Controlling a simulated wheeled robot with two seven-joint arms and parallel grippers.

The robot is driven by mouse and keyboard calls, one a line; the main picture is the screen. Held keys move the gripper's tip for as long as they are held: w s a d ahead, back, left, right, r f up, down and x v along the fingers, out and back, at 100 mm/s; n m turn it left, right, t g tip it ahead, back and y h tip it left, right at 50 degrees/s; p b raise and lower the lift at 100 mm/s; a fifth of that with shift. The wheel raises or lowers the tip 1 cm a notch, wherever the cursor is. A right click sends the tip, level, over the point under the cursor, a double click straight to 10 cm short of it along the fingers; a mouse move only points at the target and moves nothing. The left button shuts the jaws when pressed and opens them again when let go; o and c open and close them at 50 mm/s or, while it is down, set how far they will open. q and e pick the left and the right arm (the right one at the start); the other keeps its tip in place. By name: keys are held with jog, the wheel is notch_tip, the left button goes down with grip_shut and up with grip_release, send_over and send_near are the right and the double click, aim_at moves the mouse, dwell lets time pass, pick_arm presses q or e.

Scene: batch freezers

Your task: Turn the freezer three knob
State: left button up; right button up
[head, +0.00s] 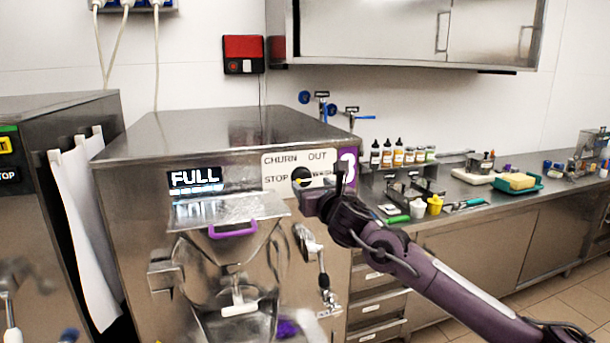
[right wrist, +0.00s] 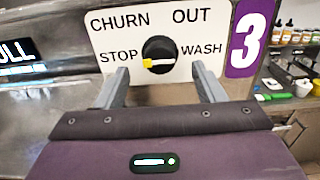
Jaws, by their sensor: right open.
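The freezer three knob (right wrist: 159,55) is a round black dial with a yellow mark. In the right wrist view the mark points left, toward STOP. The white label plate (right wrist: 118,33) around it reads CHURN, OUT, STOP and WASH, next to a purple plate with a 3 (right wrist: 247,38). My right gripper (right wrist: 165,80) is open, its two grey fingers below and to either side of the knob; I cannot tell whether they touch the panel. In the head view the right gripper (head: 322,190) partly covers the knob (head: 301,175). My left gripper is not in view.
Freezer three (head: 225,130) has a FULL display (head: 194,177) and a hopper lid with a purple handle (head: 233,229). Another freezer (head: 40,200) stands at the left. A counter with bottles (head: 398,154) and tools runs along the right wall.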

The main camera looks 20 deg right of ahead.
aim_at(305, 178)
jog(key=w+p, duration=0.1)
jog(key=w, duration=0.3)
jog(key=shift+w+a, duration=0.1)
jog(key=shift+a, duration=0.05)
jog(key=shift+w+f+p, duration=0.1)
jog(key=shift+w+p, duration=0.3)
jog(key=shift+w, duration=0.25)
jog(key=shift+c, duration=1.2)
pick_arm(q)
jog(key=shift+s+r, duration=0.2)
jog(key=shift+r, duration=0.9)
pick_arm(e)
jog(key=c, duration=0.7)
